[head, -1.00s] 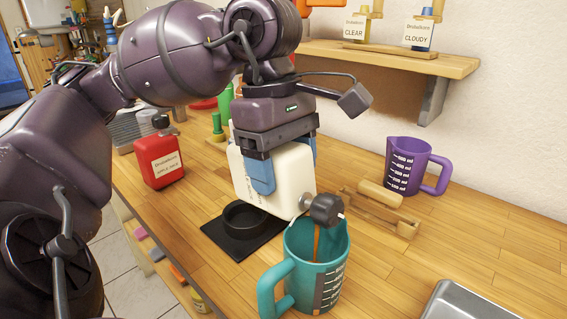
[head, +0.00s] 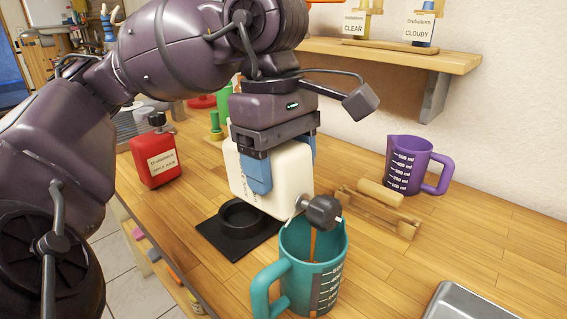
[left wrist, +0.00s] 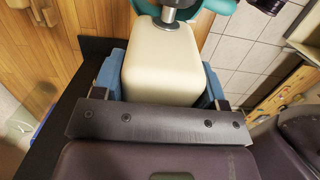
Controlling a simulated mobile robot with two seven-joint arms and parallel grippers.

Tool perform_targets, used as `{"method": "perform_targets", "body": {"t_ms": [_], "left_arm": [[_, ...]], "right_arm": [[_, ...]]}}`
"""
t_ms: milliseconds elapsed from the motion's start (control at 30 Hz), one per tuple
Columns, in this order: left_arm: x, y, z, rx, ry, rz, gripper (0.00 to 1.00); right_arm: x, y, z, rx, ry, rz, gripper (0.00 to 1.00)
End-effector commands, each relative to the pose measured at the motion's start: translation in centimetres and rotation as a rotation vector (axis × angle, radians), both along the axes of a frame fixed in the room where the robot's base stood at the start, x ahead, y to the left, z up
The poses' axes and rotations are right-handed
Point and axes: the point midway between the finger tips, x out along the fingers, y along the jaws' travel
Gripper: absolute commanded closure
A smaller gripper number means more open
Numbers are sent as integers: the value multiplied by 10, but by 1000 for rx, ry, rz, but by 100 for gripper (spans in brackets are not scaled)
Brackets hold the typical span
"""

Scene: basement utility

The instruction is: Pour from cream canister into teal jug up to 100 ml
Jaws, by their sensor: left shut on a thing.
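My left gripper (head: 285,168) is shut on the cream canister (head: 285,195), one blue finger on each side. The canister is tipped toward the teal jug (head: 298,285), its metal neck and dark cap (head: 322,212) over the jug's rim. A thin brown stream (head: 313,245) runs down inside the jug. The jug stands upright on the bench, its handle toward the lower left. White marks show on its side, but the liquid level is hard to read. In the left wrist view the canister (left wrist: 160,62) sits between the fingers, with the teal jug (left wrist: 217,5) partly visible beyond. My right gripper is out of view.
A black stand with a round ring (head: 240,225) sits beside the jug. A red bottle (head: 155,160) stands at the left. A wooden rack (head: 380,212) and a purple jug (head: 408,165) are to the right. A metal tray (head: 465,303) is at the lower right.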

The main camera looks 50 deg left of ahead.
Motion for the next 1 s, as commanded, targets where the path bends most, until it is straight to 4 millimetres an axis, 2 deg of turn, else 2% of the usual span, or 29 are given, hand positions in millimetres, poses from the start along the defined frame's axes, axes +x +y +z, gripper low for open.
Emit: {"method": "perform_targets", "body": {"t_ms": [467, 1000], "left_arm": [[-1, 0, 2, -6, -2, 1, 74], [-2, 7, 11, -151, -10, 0, 74]], "right_arm": [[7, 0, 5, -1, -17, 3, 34], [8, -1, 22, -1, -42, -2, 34]]}}
